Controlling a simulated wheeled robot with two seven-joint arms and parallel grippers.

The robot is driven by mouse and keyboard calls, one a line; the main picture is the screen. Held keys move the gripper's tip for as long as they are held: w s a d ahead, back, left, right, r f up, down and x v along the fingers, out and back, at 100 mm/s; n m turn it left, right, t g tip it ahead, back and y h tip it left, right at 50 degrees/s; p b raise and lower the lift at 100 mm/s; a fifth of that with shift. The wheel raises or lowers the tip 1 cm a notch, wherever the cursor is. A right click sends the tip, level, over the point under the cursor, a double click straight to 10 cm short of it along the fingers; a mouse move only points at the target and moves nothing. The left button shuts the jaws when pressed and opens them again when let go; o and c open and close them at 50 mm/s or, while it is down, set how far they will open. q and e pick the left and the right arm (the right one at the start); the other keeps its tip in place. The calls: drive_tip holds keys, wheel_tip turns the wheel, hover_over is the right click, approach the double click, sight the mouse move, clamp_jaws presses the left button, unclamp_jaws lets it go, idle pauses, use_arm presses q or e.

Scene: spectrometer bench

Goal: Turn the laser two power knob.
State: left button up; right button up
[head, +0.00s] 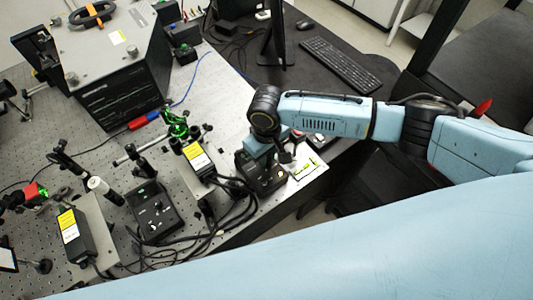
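Two black laser power boxes stand on the perforated optical bench. One box (155,212) is in the lower left middle, with its front controls in plain view. The other box (262,175) is at the bench's right edge, partly covered by my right gripper. I cannot tell from labels which box belongs to laser two, and its knob is not clearly visible. My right gripper (285,155) reaches in from the right and points down at the top of the right-hand box. Its fingers are small and dark here, so their opening and any contact are unclear. My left gripper is out of view.
Laser modules with yellow labels (198,158) (70,228) stand beside the boxes. Black cables (215,222) tangle along the bench's front edge. A large grey instrument (118,62) stands at back left. A keyboard (343,66) and monitor lie on the dark desk behind my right arm.

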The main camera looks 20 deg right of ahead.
clamp_jaws()
drive_tip(key=shift+n+p, duration=0.6)
drive_tip(key=shift+p, duration=0.1)
drive_tip(key=o, duration=0.6)
unclamp_jaws()
drive_tip(key=shift+c, duration=0.2)
drive_tip(key=shift+r, duration=0.1)
wheel_tip(320, 180, up, 13)
